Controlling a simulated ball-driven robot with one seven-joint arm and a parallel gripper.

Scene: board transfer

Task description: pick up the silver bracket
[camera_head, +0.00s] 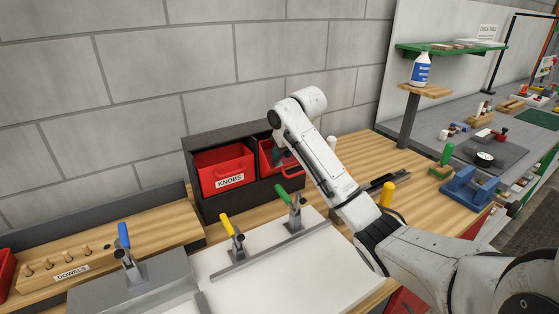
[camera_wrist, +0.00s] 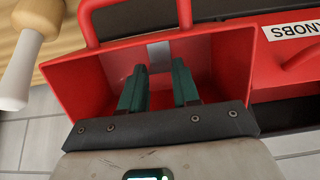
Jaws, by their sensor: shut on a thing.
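The silver bracket (camera_wrist: 158,51) shows in the wrist view as a small pale grey piece between my fingertips, inside a red bin (camera_wrist: 82,88). My gripper (camera_wrist: 160,70) reaches into this bin with its two dark green fingers on either side of the bracket, shut on it. Most of the bracket is hidden by the fingers and the bin's depth. In the head view my gripper (camera_head: 277,156) is at the right-hand red bin (camera_head: 292,170) of the dark rack; the bracket cannot be seen there.
The red KNOBS bin (camera_head: 225,170) stands directly left in the dark rack (camera_head: 196,148). A white board (camera_head: 255,270) with yellow and green toggle clamps lies in front. A pale round-ended post (camera_wrist: 22,65) stands close beside the bin.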

